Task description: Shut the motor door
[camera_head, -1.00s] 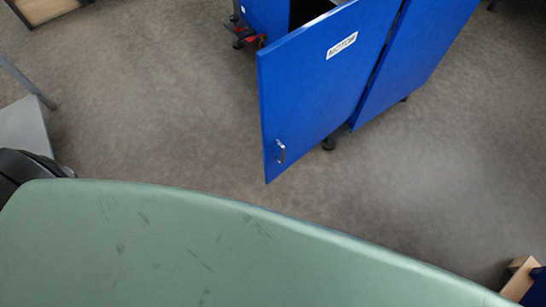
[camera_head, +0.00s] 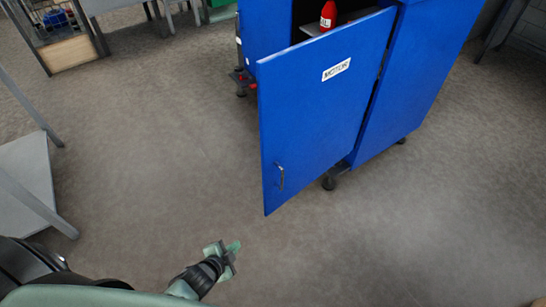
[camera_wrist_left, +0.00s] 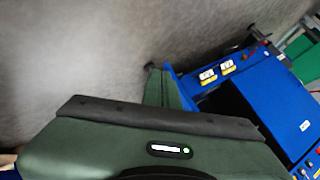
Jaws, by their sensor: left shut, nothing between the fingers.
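The motor door (camera_head: 318,110) is a blue panel with a white "MOTOR" label and a small metal handle (camera_head: 280,177) near its lower free edge. It stands open, swung out from the blue cabinet (camera_head: 400,85). My left gripper (camera_head: 235,247) is shut and empty, in front of and to the left of the door's lower corner, apart from it in the picture. In the left wrist view my gripper's fingers (camera_wrist_left: 160,88) point towards the blue cabinet (camera_wrist_left: 268,95). My right gripper is not in view.
A red bottle (camera_head: 328,16) stands inside the cabinet behind the door. A grey metal frame with a panel (camera_head: 25,180) is at the left. A wire cage (camera_head: 68,40) stands at the back left. The floor around the door is clear.

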